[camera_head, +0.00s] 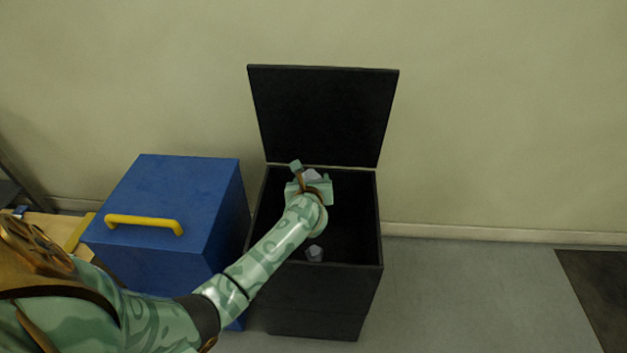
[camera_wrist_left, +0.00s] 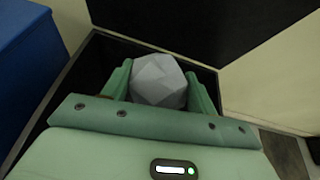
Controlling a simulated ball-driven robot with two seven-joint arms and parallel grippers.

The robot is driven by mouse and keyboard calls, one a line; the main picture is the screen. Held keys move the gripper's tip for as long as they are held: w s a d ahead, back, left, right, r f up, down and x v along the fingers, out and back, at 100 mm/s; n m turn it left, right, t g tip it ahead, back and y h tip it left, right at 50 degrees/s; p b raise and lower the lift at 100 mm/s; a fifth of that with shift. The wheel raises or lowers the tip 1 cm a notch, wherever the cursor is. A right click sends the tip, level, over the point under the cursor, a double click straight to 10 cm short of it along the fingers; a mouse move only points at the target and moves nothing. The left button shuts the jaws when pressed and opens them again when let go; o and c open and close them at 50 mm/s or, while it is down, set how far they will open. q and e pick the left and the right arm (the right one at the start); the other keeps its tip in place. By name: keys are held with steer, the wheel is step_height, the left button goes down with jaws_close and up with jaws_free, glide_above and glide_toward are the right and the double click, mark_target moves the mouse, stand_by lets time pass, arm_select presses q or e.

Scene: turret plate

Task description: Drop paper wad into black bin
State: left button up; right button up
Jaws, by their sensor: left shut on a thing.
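The black bin (camera_head: 330,300) stands against the wall with its lid (camera_head: 323,115) raised and leaning back. My left gripper (camera_head: 310,177) is over the bin's opening, and its arm reaches in from the lower left. It is shut on a pale grey faceted paper wad (camera_wrist_left: 159,80), which sits between the two green fingers in the left wrist view. The wad (camera_head: 312,174) is partly hidden by the gripper in the head view. Another small grey wad (camera_head: 314,253) shows inside the bin near its front. My right gripper is not in view.
A blue bin (camera_head: 190,190) with a yellow handle (camera_head: 145,223) on its closed lid stands just left of the black bin. The wall is close behind. Grey floor (camera_head: 460,300) is clear to the right, with a dark mat (camera_head: 600,290) at the edge.

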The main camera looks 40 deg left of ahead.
arm_select(q)
step_height(320, 180, down, 3)
steer(key=shift+f+b, duration=0.15)
steer(key=shift+b, duration=0.8)
steer(key=shift+f+b, duration=0.65)
steer(key=shift+f, duration=0.1)
steer(key=shift+r, duration=0.1)
steer(key=o, duration=1)
